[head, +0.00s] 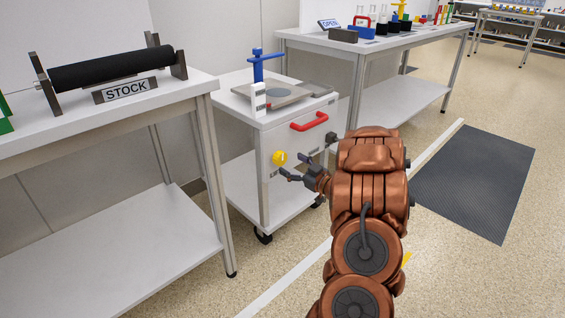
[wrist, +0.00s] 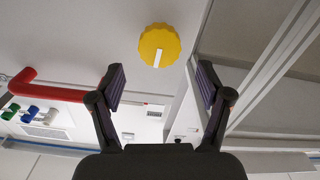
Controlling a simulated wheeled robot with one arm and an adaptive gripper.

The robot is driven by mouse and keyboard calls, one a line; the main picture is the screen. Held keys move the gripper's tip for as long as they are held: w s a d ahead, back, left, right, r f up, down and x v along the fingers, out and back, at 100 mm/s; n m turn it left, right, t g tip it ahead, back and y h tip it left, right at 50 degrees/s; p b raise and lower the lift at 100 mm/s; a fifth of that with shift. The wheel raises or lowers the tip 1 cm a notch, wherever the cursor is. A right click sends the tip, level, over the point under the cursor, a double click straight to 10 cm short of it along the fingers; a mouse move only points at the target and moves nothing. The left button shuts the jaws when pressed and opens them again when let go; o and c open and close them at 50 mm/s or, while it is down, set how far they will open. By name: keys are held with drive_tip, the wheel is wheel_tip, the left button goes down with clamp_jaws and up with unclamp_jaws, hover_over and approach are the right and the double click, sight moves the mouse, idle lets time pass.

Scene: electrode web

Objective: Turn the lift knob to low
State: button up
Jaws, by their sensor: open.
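The yellow lift knob (head: 279,157) sits on the front panel of a white wheeled cart (head: 283,180) in the head view. In the wrist view the knob (wrist: 159,46) is a scalloped yellow disc with a white pointer mark, near the top centre. My gripper (head: 287,172) is in front of the panel, close to the knob and apart from it. In the wrist view my gripper (wrist: 160,84) has its two dark fingers spread wide, with nothing between the tips. The knob shows beyond the fingertips. I cannot read any setting labels around it.
A red handle (head: 310,122) sticks out of the cart front, right of the knob; it also shows at the left of the wrist view (wrist: 48,92). A bench with a black roll (head: 110,70) stands left. Open floor (head: 390,150) and a dark mat (head: 478,182) lie right.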

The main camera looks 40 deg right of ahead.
sight(282, 158)
drive_tip(key=w+b, duration=0.1)
drive_tip(key=w, duration=0.2)
drive_tip(key=shift+w+f, duration=0.15)
drive_tip(key=shift+w, duration=0.15)
drive_tip(key=shift+w+b, duration=0.35)
drive_tip(key=shift+w, duration=0.45)
drive_tip(key=c, duration=1.1)
drive_tip(key=shift+c, duration=0.3)
